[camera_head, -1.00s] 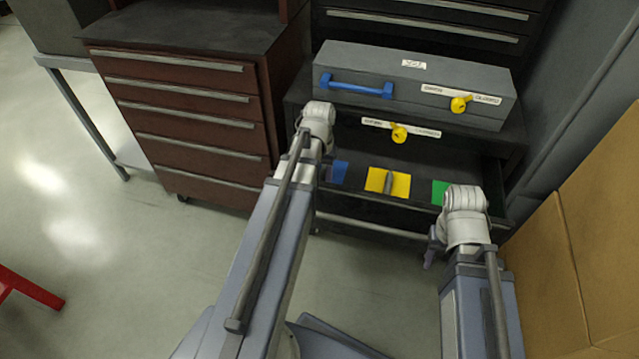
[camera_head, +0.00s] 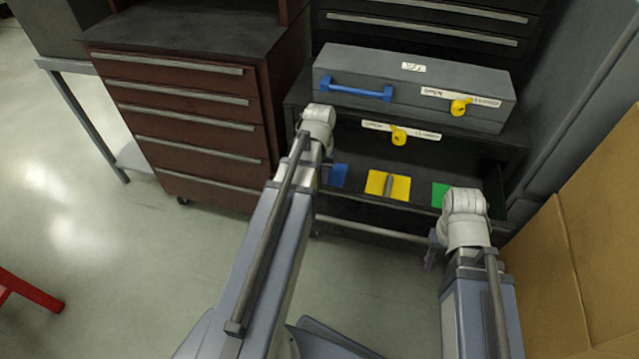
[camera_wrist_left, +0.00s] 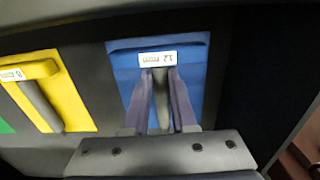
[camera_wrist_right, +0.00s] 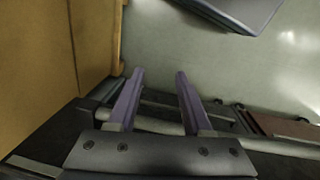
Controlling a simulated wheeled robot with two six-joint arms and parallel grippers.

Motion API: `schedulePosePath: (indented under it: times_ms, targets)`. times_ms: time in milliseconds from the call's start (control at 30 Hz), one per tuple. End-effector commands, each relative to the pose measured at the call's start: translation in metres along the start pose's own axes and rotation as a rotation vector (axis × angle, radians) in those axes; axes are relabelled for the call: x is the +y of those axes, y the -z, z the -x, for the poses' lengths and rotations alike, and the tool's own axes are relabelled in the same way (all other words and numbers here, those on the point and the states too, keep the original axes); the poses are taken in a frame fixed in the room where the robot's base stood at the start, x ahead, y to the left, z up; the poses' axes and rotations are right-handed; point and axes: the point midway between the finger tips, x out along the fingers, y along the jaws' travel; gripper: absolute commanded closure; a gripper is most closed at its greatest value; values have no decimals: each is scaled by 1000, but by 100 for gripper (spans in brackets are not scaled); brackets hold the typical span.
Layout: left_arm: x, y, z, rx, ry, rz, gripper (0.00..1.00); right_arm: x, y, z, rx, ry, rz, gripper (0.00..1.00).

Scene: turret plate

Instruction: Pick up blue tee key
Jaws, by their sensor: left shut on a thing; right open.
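The blue tee key shows in the left wrist view with a blue cross handle (camera_wrist_left: 185,45), a white tag and a grey shaft (camera_wrist_left: 161,100). It is over a blue patch in the open drawer; whether it touches the patch I cannot tell. My left gripper (camera_wrist_left: 161,76) is shut on its shaft, one finger on each side, just below the tag. In the head view the blue patch (camera_head: 338,176) shows beside my left wrist, which hides most of the key. My right gripper (camera_wrist_right: 158,75) is open and empty, in front of the drawer's right side.
A yellow tee key (camera_wrist_left: 35,95) lies on a yellow patch (camera_head: 402,188), with a green patch (camera_head: 439,192) to its right. A grey case (camera_head: 420,82) with a blue handle stands above the drawer. Cardboard (camera_head: 590,190) closes off the right; a red-brown cabinet (camera_head: 190,115) stands left.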

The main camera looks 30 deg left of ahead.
Motion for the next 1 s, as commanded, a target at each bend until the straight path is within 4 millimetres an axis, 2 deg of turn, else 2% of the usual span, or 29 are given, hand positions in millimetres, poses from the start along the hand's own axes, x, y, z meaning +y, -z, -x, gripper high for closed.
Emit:
schedulePosePath:
  times_ms: [267, 467, 800, 1000]
  targets:
    - [0, 0, 10, 0, 0, 0, 100, 1, -1, 10, 0, 0, 0, 50]
    - [0, 0, 34, 0, 0, 0, 100, 3, -2, 34, 0, 0, 0, 50]
    - [0, 0, 87, 0, 0, 0, 100, 8, -5, 87, 0, 0, 0, 50]
    - [0, 0, 101, 0, 0, 0, 100, 10, -6, 100, 0, 0, 0, 50]
